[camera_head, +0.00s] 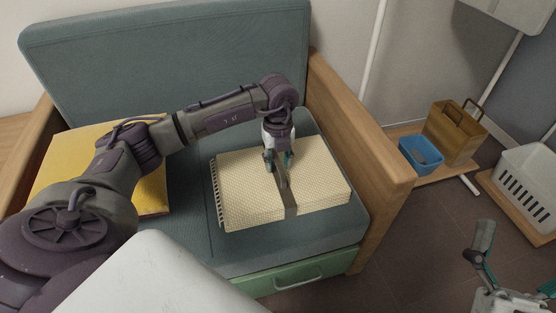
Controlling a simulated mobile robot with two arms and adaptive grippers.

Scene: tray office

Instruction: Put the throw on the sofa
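The throw (240,180) is a cream, dotted, folded bundle with a fringe on its left side and a grey band (290,207) across it. It lies flat on the right part of the sofa's teal seat (190,200). My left gripper (278,163) points down at the throw's top, its fingers on either side of the band's far part. I cannot tell whether they grip the band or stand loose around it. My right gripper (515,265) shows at the lower right, away from the sofa, with its fingers spread and nothing between them.
A yellow cushion (155,188) lies on the seat's left, partly behind my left arm. The wooden right armrest (355,120) stands close to the throw. A green drawer (295,275) is below the seat. A blue bin (420,155), brown bag (455,133) and white basket (530,185) stand at right.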

